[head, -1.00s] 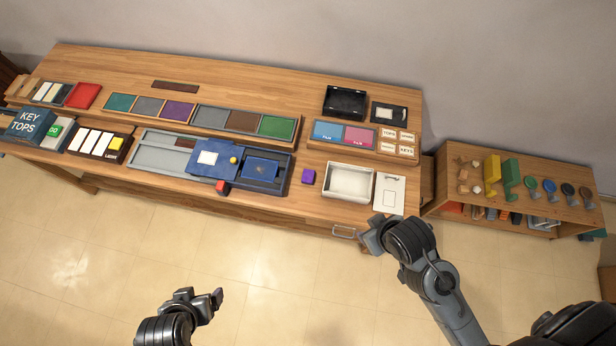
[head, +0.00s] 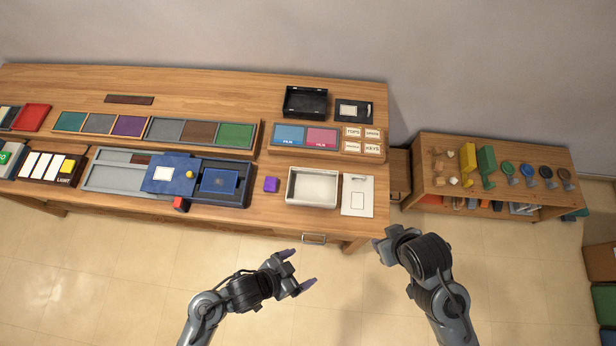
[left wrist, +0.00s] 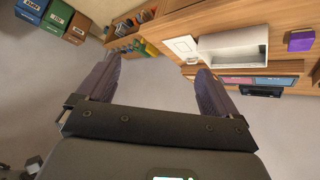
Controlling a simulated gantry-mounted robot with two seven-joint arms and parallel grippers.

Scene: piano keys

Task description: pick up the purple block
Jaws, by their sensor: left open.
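The purple block (head: 271,184) sits on the wooden table, between the blue panel unit and the white tray. It also shows at the upper right of the left wrist view (left wrist: 300,40). My left gripper (head: 299,268) is off the front edge of the table in the head view, below and right of the block and apart from it. Its two fingers (left wrist: 160,72) are spread with nothing between them. My right gripper (head: 390,246) is near the table's front right corner, away from the block; its finger opening cannot be made out.
The white tray (head: 291,200) stands just right of the block, with a white card (head: 366,205) beyond it. The blue panel unit (head: 222,203) lies to the left. A drawer handle (head: 314,239) juts from the table front. A low shelf (head: 450,207) stands at right.

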